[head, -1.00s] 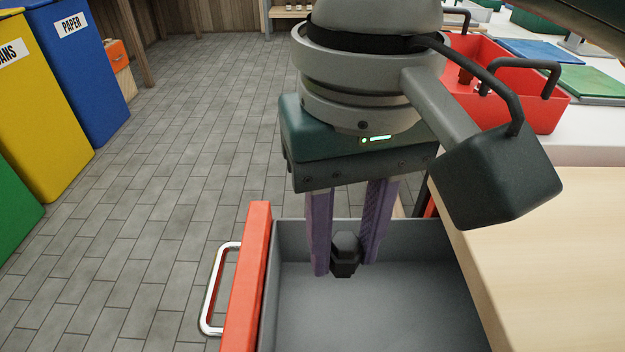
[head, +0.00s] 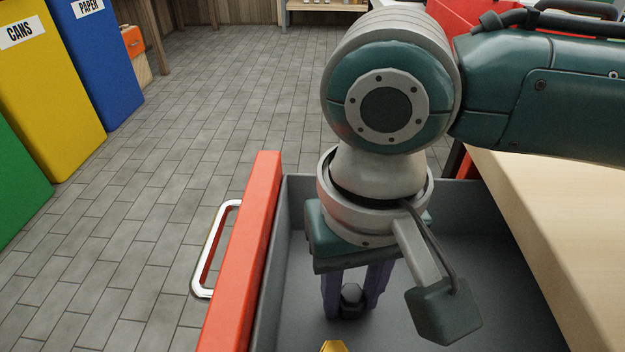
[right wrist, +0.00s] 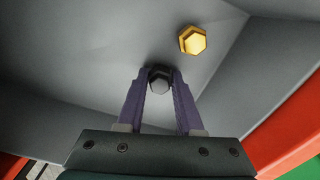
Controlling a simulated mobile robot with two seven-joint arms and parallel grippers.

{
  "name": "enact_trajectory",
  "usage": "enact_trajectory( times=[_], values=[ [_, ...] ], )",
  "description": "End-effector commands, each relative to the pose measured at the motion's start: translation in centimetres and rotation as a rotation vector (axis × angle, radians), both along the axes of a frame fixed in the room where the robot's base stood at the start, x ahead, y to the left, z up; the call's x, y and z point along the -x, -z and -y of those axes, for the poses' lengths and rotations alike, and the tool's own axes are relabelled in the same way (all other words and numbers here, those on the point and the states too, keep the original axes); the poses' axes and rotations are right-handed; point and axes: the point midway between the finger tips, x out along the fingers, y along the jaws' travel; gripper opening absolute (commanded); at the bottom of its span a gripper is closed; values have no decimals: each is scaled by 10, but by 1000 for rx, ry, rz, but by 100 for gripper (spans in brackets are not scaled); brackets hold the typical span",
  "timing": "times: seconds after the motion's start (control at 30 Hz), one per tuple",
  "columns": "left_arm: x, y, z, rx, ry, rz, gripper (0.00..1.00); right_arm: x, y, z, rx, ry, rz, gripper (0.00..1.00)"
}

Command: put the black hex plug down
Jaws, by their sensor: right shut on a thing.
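The black hex plug (head: 351,300) is between the purple fingers of my right gripper (head: 350,302), which is shut on it. It also shows in the right wrist view (right wrist: 159,80), held at the fingertips of the gripper (right wrist: 158,84). The gripper points down inside the open grey drawer (head: 300,230). I cannot tell whether the plug touches the drawer floor. My left gripper is not in view.
A yellow hex piece (right wrist: 193,40) lies in the drawer near the plug; its top shows at the head view's lower edge (head: 334,346). The drawer has a red front (head: 250,240) and metal handle (head: 213,250). The wooden worktop (head: 540,220) is at right.

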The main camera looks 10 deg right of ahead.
Motion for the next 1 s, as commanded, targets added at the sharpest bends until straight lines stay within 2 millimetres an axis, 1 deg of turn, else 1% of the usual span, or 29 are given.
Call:
enact_trajectory(
  times=[0.2,0.23,0.47,0.77,0.87,1.0],
  values=[
    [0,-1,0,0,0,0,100,0,2,-1,-2,0,0,0],
    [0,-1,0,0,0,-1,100,0,2,-1,-2,-1,0,39],
    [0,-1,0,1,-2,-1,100,0,2,0,-1,0,0,64],
    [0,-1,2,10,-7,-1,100,0,-1,0,0,0,1,65],
    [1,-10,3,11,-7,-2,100,0,-15,0,-1,1,1,65],
    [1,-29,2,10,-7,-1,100,0,-46,-1,-3,0,1,65]
  ],
)
